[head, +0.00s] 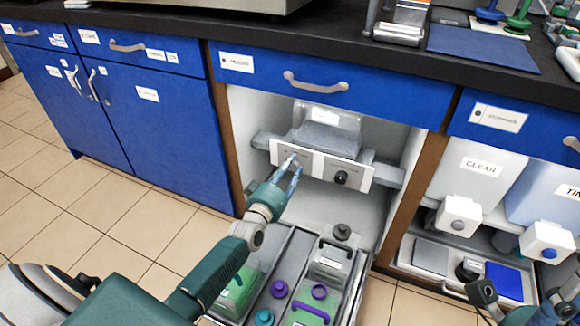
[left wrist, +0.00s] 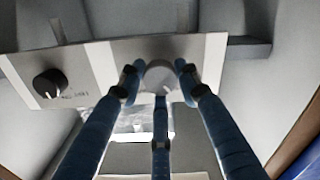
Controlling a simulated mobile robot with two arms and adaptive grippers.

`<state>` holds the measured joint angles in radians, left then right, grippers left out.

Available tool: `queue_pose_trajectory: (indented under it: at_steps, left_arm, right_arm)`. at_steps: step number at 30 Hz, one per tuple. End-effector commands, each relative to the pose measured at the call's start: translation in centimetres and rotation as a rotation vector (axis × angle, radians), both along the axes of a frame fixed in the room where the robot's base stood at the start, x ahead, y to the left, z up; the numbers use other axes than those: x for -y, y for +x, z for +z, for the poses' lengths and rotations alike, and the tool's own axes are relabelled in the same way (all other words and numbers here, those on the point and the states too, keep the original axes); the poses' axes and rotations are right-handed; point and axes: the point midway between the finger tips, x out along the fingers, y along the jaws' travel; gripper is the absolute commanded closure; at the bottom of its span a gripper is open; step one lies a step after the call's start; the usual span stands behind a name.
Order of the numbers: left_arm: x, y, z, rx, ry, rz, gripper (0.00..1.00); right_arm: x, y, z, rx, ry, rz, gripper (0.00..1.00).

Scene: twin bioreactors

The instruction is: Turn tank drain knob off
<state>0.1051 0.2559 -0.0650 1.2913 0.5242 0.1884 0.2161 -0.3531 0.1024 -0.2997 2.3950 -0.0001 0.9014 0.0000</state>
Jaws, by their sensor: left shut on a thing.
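In the left wrist view, the three blue fingers of my left gripper (left wrist: 159,84) close around a grey round knob (left wrist: 159,75) on the panel (left wrist: 112,64). A black knob (head: 340,177) on the other section is free; it also shows at the left of the left wrist view (left wrist: 49,84). The drain label is not readable.
Below stands an open bin (head: 272,258) with purple, teal and green-labelled items. A blue drawer (head: 330,82) with a handle hangs above the bay. Clear and tinted tanks with white spigot blocks (head: 459,216) stand in the right bay. Tiled floor is free at left.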

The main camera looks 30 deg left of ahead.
Motion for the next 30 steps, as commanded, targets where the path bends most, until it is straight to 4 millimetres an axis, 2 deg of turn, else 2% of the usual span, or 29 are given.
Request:
queue_pose_trajectory:
  at_steps: [9,24,25,27,28,30]
  left_arm:
    - [0.06,-0.10,-0.29,0.001,-0.114,-0.001,0.93]
    - [0.10,-0.11,-0.37,0.001,-0.134,-0.001,0.93]
    - [0.10,-0.11,-0.37,0.001,-0.134,-0.001,0.65]
    - [0.11,-0.11,-0.35,0.001,-0.134,-0.001,0.51]
    - [0.09,-0.10,-0.33,0.001,-0.134,-0.001,0.47]
    - [0.08,-0.08,-0.26,0.003,-0.134,-0.001,0.47]
  right_arm:
    - [0.12,-0.40,0.82,0.019,0.004,-0.001,0.60]
    - [0.08,-0.15,0.50,0.006,0.003,0.000,0.60]
    - [0.06,-0.12,0.43,0.003,0.003,0.000,0.60]
    - [0.04,-0.03,0.29,-0.001,0.003,-0.001,0.60]
    - [0.03,0.00,0.25,-0.003,0.002,-0.001,0.60]
    - [0.02,0.05,0.16,-0.006,0.002,-0.001,0.60]
